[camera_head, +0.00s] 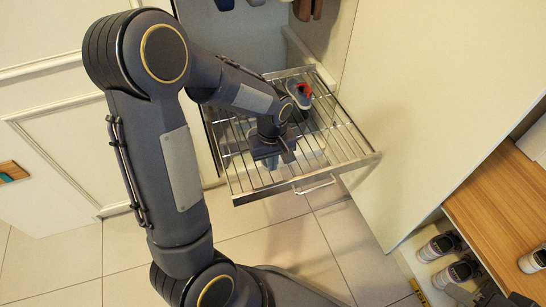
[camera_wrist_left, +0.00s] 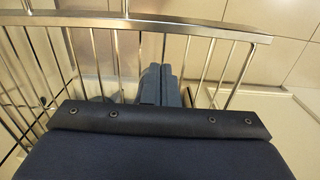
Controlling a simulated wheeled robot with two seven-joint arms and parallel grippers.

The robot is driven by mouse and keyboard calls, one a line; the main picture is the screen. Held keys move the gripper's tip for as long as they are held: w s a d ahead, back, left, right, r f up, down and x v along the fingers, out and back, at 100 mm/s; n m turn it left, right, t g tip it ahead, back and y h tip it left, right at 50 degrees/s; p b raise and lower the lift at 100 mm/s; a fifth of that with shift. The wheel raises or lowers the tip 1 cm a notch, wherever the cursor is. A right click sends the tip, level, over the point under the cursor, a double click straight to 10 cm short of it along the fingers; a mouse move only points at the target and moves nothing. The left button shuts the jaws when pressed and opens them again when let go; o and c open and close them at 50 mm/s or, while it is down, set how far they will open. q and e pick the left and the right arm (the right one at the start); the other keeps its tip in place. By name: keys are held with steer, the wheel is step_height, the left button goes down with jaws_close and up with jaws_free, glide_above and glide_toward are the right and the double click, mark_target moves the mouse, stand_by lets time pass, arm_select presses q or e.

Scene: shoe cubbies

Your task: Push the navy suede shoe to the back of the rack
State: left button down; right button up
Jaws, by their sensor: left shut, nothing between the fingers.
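The rack (camera_head: 358,160) is a pulled-out metal wire shelf with a front handle. A dark shoe with a red lining (camera_head: 300,94) sits on its wires toward the back right; I cannot tell whether it is navy suede. My left gripper (camera_head: 272,163) is over the front-middle wires, in front of that shoe and apart from it. Its fingers are shut and empty, pointing at the wires in the left wrist view (camera_wrist_left: 162,84). No shoe is clear in the wrist view. A dark part, seemingly my right gripper (camera_head: 490,294), is cut off at the bottom right; its fingers are unclear.
A blue item (camera_head: 225,4) and brown shoes (camera_head: 308,9) show at the top edge. A pale side panel (camera_head: 440,90) stands right of the rack. Several shoes stand in a cubby at the lower right, one being a grey shoe (camera_head: 438,247). The tiled floor in front is clear.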

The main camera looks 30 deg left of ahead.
arm_select(q)
step_height(320, 180, down, 2)
steer(key=shift+b, duration=0.3)
arm_select(e)
steer(key=shift+f, duration=0.5)
arm_select(q)
steer(key=shift+a, duration=0.1)
